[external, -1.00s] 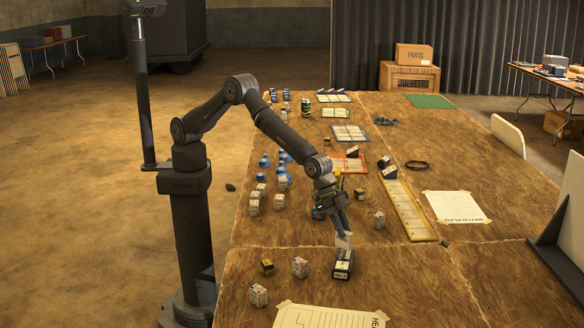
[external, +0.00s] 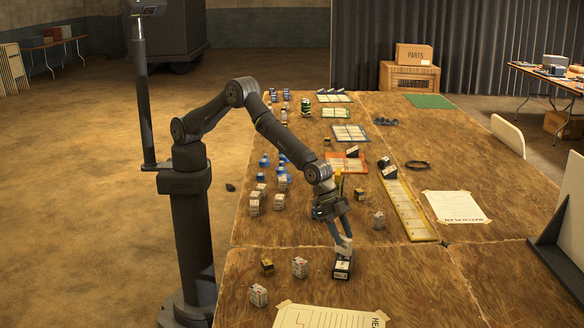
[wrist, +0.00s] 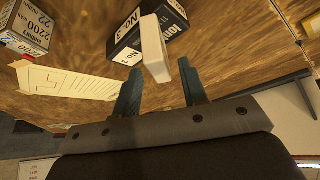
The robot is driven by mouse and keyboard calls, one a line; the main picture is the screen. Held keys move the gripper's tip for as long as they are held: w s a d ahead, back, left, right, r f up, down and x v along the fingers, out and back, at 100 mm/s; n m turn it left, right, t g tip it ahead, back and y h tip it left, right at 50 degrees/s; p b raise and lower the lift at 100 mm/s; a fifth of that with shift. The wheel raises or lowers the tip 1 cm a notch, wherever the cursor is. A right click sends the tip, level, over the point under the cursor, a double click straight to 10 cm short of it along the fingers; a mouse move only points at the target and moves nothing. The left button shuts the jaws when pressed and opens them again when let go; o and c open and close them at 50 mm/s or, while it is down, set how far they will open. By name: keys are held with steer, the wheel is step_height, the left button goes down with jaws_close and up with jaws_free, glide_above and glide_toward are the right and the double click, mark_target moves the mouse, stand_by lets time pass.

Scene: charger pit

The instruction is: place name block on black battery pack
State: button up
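The name block (external: 344,248) is a small white block at the black battery pack (external: 342,269) near the front of the table. In the wrist view the white block (wrist: 155,50) overlaps the front of the black pack (wrist: 130,38), whose white label carries print. The block looks somewhat tilted, and I cannot tell how fully it rests on the pack. My gripper (external: 342,238) is just above the block, pointing down. In the wrist view its two dark teal fingers (wrist: 162,72) stand apart, with the block's near end between their tips and gaps beside it.
White printed battery cubes (external: 300,267) and a small black-and-gold block (external: 267,267) stand left of the pack. A taped paper sheet (external: 330,317) lies in front. A yellow tray (external: 408,208) is behind to the right. The table right of the pack is clear.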

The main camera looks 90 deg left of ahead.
steer(key=v, duration=1.2)
steer(key=shift+f, duration=0.1)
steer(key=x, duration=1.2)
steer(key=shift+r, duration=1.15)
